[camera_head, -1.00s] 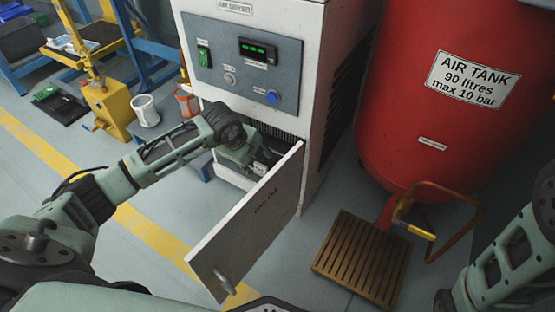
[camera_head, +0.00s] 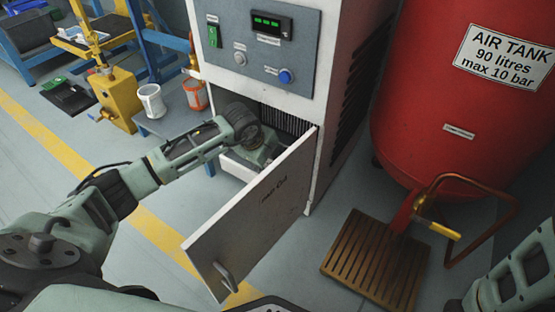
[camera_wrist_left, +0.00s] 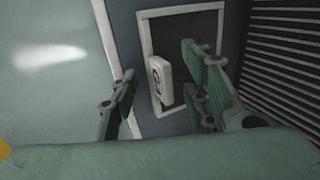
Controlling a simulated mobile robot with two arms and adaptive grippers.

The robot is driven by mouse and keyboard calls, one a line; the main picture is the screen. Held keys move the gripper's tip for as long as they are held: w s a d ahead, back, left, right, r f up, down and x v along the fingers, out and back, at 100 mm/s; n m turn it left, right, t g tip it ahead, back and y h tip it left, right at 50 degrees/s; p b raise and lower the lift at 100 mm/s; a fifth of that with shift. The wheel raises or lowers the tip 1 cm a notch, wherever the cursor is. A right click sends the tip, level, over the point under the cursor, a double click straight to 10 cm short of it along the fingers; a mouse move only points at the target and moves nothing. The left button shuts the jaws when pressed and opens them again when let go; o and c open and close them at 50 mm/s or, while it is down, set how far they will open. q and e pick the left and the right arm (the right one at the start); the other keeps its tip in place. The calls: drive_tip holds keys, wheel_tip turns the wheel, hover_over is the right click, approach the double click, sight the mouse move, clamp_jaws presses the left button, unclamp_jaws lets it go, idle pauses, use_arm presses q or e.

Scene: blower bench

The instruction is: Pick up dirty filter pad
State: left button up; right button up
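My left gripper (camera_head: 262,157) reaches into the open lower compartment of the air dryer (camera_head: 262,60), and the dryer and open door partly hide it. In the left wrist view my left gripper (camera_wrist_left: 158,66) is open, its two green fingers apart. A dark brownish panel in a pale frame (camera_wrist_left: 183,50) lies ahead; it may be the dirty filter pad, but I cannot tell. A small white block with a dark mark (camera_wrist_left: 160,80) shows between the fingers, apart from the left finger. Of my right arm only a link shows at lower right; its gripper is out of view.
The white door (camera_head: 255,225) stands swung open in front of the compartment. Black slats (camera_wrist_left: 285,60) are at the right. A red air tank (camera_head: 450,110), its pipe, and a wooden slatted mat (camera_head: 375,260) stand right. A white bucket (camera_head: 150,101) is at the left.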

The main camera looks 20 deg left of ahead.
use_arm(q)
clamp_jaws()
idle(0.6)
